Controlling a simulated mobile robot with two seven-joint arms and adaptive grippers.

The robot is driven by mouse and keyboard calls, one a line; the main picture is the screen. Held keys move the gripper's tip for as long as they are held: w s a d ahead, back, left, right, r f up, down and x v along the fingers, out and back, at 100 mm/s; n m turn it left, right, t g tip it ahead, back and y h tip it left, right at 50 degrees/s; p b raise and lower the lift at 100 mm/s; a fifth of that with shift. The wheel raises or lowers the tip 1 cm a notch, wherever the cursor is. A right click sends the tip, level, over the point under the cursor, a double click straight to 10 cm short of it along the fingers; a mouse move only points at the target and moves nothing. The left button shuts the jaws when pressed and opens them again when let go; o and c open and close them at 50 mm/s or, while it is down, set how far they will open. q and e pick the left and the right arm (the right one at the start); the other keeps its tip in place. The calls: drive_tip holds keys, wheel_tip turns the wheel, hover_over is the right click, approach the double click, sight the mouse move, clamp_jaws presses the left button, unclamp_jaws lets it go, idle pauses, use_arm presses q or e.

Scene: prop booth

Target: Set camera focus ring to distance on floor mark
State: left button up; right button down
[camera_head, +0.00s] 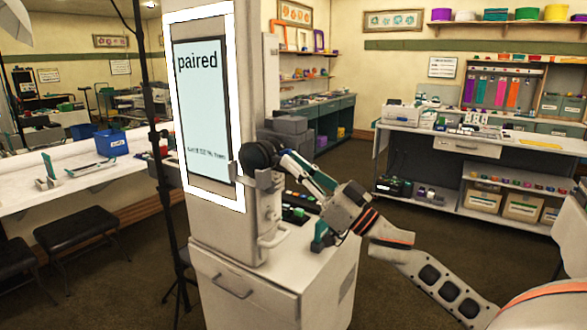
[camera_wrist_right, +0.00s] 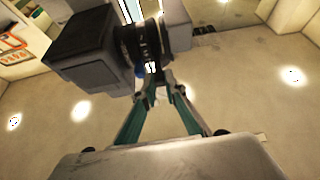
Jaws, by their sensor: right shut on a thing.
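The camera shows in the right wrist view as a dark boxy body (camera_wrist_right: 88,50) with a black ribbed lens ring (camera_wrist_right: 152,40) at its right. In the head view its black round lens (camera_head: 258,154) sits at the mount on the white column. My right gripper (camera_head: 278,158) reaches it from the right. In the right wrist view the teal fingers of my right gripper (camera_wrist_right: 158,80) converge and are shut on the lower edge of the lens ring. Scale marks on the ring are too small to read. I cannot make out a floor mark. My left gripper is out of view.
A screen (camera_head: 203,110) on the column reads "paired", with smaller unreadable text below. A white cabinet (camera_head: 245,292) stands under the mount, with small items on top. A dark stand pole (camera_head: 153,120) is left of the column. Shelves (camera_head: 465,155) stand at the back right.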

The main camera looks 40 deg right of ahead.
sight(279, 161)
drive_tip(key=f+b, duration=0.1)
drive_tip(key=f+t+b, duration=0.2)
drive_tip(key=b, duration=0.1)
drive_tip(key=shift+w+a+f+y, duration=0.1)
drive_tip(key=shift+w+f+y, duration=0.15)
drive_tip(key=shift+w+y, duration=0.05)
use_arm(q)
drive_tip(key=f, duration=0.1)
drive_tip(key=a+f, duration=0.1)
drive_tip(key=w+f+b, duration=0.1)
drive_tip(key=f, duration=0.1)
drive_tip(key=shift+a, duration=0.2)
use_arm(e)
drive_tip(key=shift+t, duration=0.3)
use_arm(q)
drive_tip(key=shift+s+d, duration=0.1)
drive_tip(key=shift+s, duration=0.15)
use_arm(e)
drive_tip(key=shift+r, duration=0.15)
drive_tip(key=c, duration=2.1)
unclamp_jaws()
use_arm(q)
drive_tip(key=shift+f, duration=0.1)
use_arm(e)
drive_tip(key=shift+r, duration=0.1)
